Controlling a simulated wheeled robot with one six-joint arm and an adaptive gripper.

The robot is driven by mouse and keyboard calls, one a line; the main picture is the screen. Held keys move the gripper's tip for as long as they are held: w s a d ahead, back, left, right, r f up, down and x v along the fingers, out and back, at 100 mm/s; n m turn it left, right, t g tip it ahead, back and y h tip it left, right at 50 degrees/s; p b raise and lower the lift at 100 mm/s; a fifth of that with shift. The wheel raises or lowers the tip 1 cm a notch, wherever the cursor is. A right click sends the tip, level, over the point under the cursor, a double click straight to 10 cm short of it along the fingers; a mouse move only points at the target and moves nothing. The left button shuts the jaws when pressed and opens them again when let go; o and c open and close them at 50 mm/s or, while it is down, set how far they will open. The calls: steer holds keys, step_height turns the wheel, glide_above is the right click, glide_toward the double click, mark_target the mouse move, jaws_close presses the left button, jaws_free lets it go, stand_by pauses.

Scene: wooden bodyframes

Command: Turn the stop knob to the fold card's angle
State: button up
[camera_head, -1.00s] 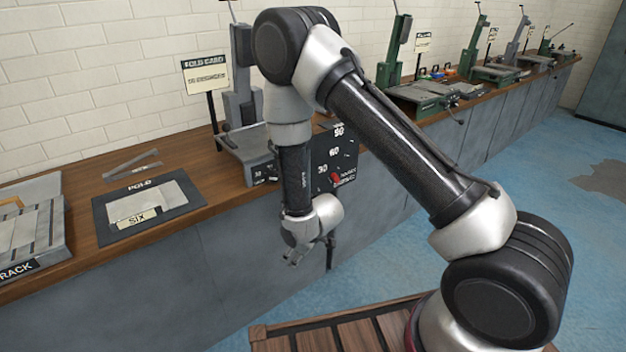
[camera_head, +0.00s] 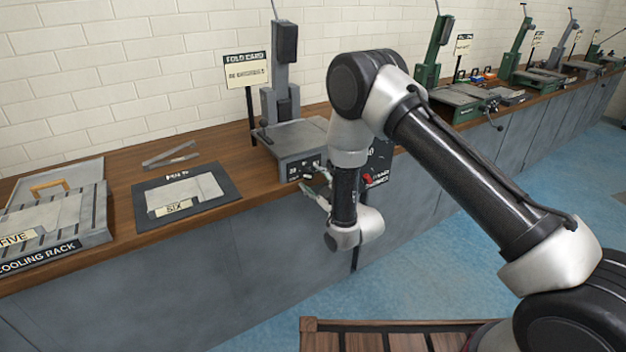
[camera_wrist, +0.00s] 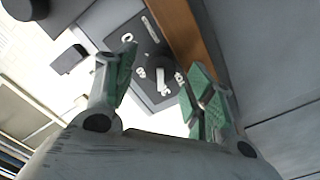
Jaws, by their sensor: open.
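In the wrist view, a dark round knob (camera_wrist: 160,67) sits on a black plate with white marks, seen between my fingers. I cannot read its setting. My gripper (camera_head: 314,182) is open and empty, close in front of the small panel. It shows in the wrist view (camera_wrist: 160,75) with green-padded fingers apart; contact with the knob cannot be told.
A larger black board (camera_head: 379,160) with white numbers and a red pointer (camera_head: 368,179) is partly hidden by my arm. A dark fold mat (camera_head: 229,190) labelled SIX and a cooling rack (camera_head: 95,238) lie to the left. Bare wooden bench lies between them.

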steer(key=shift+x, duration=0.85)
steer(key=c, duration=1)
